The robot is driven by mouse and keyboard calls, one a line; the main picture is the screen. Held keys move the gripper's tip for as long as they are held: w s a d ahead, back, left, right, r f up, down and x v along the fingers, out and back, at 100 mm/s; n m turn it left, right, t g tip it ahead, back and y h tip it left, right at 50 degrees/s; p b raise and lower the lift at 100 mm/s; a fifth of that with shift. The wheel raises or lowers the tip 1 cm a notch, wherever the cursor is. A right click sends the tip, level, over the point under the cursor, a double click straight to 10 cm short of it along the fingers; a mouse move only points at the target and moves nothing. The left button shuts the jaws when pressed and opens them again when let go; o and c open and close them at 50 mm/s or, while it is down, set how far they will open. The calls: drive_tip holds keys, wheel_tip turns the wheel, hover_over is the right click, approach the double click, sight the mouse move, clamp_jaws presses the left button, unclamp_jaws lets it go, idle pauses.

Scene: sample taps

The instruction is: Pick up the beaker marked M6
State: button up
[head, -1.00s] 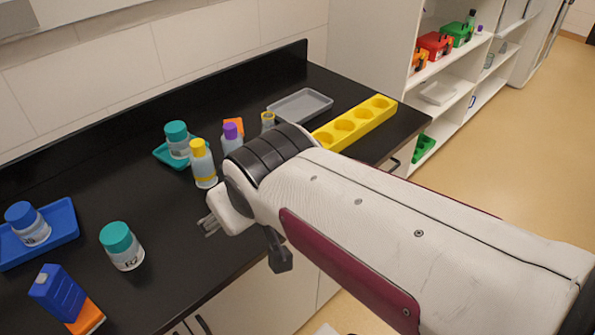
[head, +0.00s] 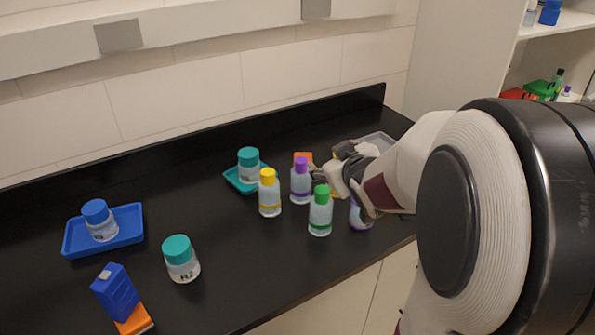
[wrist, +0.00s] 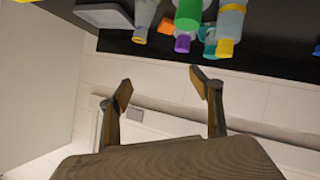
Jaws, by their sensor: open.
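No M6 mark can be read in any view. A small clear vessel with a yellow rim (wrist: 143,22), possibly a beaker, is at the top of the wrist view, beside the grey tray; in the head view my gripper largely hides that area. My gripper (head: 345,190) is above the right part of the bench, near the green-capped bottle (head: 320,212), apparently empty. In the wrist view its two fingers (wrist: 163,88) are spread, with only wall between them.
Yellow-capped (head: 269,195) and purple-capped (head: 300,182) bottles stand left of my gripper. Another bottle (head: 361,217) is partly hidden beside it. A teal-capped jar (head: 181,260), blue tray (head: 128,219) and blue carton (head: 115,293) are further left. Bench between is clear.

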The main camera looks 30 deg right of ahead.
drive_tip(key=d+f+t, duration=0.1)
drive_tip(key=d+f, duration=0.1)
drive_tip(key=d+f+t+y, duration=0.1)
drive_tip(key=d+f, duration=0.1)
drive_tip(key=d, duration=0.1)
drive_tip(key=d+f+n+t+y, duration=0.1)
drive_tip(key=d+f, duration=0.1)
drive_tip(key=shift+w+d, duration=0.25)
drive_tip(key=shift+w, duration=0.15)
drive_tip(key=s+f+t, duration=0.1)
drive_tip(key=s+f, duration=0.2)
drive_tip(key=s+f+m+y, duration=0.1)
drive_tip(key=s+f, duration=0.2)
drive_tip(key=s+d+f+m+t, duration=0.1)
drive_tip(key=s+f, duration=0.2)
drive_tip(key=shift+s+f+t, duration=0.3)
drive_tip(key=shift+s+f, duration=0.05)
drive_tip(key=shift+s, duration=0.05)
drive_tip(key=shift+s+f+m, duration=0.2)
drive_tip(key=shift+s+m, duration=0.1)
drive_tip(key=shift+s, duration=0.2)
drive_tip(key=shift+w, duration=0.15)
drive_tip(key=shift+w, duration=1.15)
drive_tip(key=shift+w, duration=0.1)
drive_tip(key=shift+w+d, duration=0.2)
drive_tip(key=shift+w, duration=1.05)
drive_tip(key=shift+w+d, duration=0.15)
drive_tip(key=shift+w, duration=1.1)
